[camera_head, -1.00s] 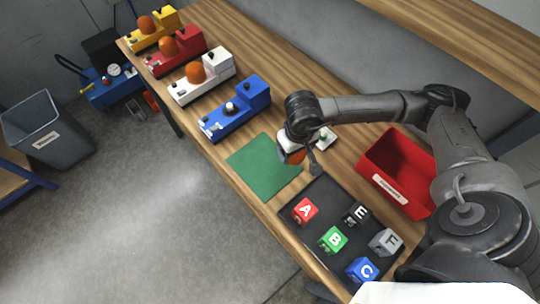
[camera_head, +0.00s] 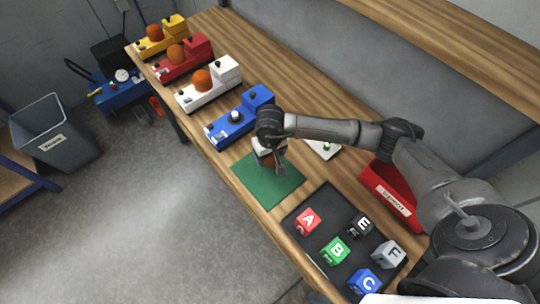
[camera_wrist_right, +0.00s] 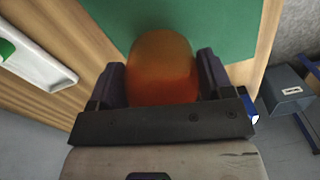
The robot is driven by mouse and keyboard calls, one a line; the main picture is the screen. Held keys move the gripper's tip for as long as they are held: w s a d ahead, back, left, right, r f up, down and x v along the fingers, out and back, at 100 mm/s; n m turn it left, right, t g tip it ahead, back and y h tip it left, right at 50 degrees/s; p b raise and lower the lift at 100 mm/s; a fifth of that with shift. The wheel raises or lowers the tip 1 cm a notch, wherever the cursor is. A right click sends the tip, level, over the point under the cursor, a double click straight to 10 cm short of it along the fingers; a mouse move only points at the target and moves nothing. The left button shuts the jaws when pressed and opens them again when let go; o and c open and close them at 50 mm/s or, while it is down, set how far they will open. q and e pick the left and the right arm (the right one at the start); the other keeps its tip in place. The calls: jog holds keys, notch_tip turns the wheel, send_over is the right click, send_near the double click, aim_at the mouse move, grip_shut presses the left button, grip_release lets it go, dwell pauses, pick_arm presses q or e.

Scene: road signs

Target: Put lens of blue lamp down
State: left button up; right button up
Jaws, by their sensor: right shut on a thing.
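My right gripper (camera_head: 272,162) is shut on an orange lens and holds it over the green mat (camera_head: 282,192). The lens (camera_wrist_right: 163,68) shows in the right wrist view as a rounded orange dome between the two dark fingers, with the green mat behind it. In the head view my gripper mostly hides the lens, and I cannot tell how high above the mat it is. The blue lamp (camera_head: 257,98) stands on the table just beyond the mat, with its white bulb (camera_head: 235,116) bare. My left gripper is not in view.
White (camera_head: 222,72), red (camera_head: 196,48) and yellow (camera_head: 175,26) lamps with orange lenses line the table. A dark tray (camera_head: 329,273) of lettered cubes lies nearer. A red bin (camera_head: 384,190) and a white piece (camera_head: 322,150) are at the right.

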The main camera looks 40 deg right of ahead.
jog(key=shift+f, duration=0.9)
jog(key=shift+f+b, duration=0.45)
jog(key=shift+b, duration=0.1)
jog(key=o, duration=1)
jog(key=shift+r, duration=0.1)
